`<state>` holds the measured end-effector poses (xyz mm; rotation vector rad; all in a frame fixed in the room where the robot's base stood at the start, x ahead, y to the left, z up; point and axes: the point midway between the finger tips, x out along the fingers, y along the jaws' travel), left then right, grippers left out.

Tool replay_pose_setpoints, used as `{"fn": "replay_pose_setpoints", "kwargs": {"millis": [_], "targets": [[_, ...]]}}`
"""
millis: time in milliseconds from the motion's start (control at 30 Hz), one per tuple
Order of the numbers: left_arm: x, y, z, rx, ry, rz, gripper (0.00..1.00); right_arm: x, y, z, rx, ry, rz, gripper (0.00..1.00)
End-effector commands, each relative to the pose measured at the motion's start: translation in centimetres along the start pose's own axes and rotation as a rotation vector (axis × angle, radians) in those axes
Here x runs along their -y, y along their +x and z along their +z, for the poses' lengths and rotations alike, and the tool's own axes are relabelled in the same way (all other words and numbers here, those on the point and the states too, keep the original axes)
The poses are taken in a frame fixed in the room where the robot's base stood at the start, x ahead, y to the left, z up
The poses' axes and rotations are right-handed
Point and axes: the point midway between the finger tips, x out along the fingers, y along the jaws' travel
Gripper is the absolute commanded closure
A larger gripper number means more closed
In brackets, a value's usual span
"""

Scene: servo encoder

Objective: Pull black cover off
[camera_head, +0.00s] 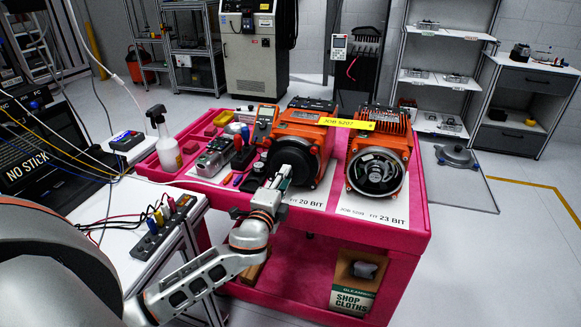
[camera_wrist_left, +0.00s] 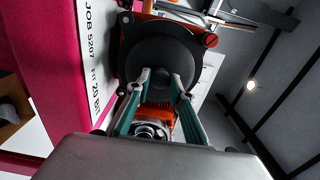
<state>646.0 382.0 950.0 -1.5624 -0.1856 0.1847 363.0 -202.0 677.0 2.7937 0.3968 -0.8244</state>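The black cover (camera_head: 291,160) is a round dark cap on the front of the left orange motor (camera_head: 301,126), above a sheet reading 20 BIT. My left gripper (camera_head: 284,172) is at the cover's front. The cover sits against the motor face. My right gripper is not in view.
A second orange motor (camera_head: 377,158), its encoder end exposed, stands to the right on the pink cart (camera_head: 415,215). A yellow JOB 5207 tag (camera_head: 348,124) is between them. Tools, a grey device (camera_head: 214,157) and a spray bottle (camera_head: 164,143) are on the left. The cart's front right corner is clear.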

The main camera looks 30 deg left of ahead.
Motion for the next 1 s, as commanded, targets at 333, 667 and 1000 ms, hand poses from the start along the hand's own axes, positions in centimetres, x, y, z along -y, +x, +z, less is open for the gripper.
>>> {"fn": "replay_pose_setpoints", "kwargs": {"millis": [333, 667, 1000], "targets": [[0.1, -0.1, 0.0, 0.0, -0.001, -0.001, 0.99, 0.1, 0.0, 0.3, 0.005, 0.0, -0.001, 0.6], [0.1, -0.4, 0.0, 0.0, -0.001, -0.002, 0.99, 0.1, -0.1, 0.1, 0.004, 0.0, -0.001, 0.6], [0.1, -1.3, 0.0, 0.0, -0.001, -0.002, 0.99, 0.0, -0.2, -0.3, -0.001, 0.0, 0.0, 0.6]]}}
